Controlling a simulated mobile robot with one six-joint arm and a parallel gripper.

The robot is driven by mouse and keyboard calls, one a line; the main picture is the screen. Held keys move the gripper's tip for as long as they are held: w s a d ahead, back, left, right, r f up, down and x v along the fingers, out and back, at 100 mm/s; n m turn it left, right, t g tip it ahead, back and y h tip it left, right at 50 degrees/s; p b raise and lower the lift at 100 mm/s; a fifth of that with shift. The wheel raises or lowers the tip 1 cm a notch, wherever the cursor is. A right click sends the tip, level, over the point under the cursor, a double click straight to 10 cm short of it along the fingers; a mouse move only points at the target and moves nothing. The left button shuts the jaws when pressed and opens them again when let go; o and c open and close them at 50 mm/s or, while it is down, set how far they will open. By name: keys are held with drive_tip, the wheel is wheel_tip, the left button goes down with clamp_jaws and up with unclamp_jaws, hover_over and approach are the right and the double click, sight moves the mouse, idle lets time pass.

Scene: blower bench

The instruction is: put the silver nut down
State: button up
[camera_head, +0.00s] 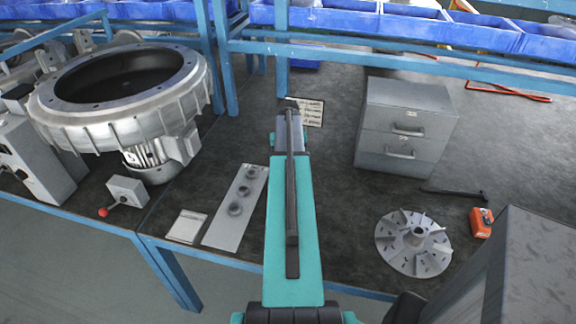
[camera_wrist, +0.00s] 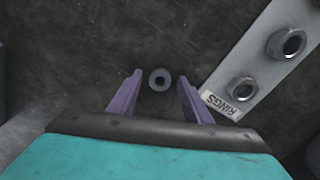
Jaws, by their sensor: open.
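In the wrist view a small grey, round nut (camera_wrist: 160,71) with a dark hole stands on the dark bench top, apparently the silver nut. My gripper (camera_wrist: 159,78) is open, with a purple finger on each side of the nut. Gaps show between the nut and both fingers. I cannot tell the height of the fingertips above the bench. In the head view my own arm hides the nut and my fingers.
A grey plate labelled RINGS (camera_wrist: 270,62) carries metal rings close to my right finger; the head view shows the plate (camera_head: 222,232) left of my arm. A drawer cabinet (camera_head: 405,125), a finned impeller (camera_head: 413,243) and an orange box (camera_head: 481,222) stand to the right.

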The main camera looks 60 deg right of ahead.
wheel_tip(320, 180, up, 12)
drive_tip(key=b, duration=0.2)
drive_tip(key=shift+r+b, duration=0.15)
drive_tip(key=shift+b, duration=0.25)
drive_tip(key=shift+r, duration=0.1)
idle(0.9)
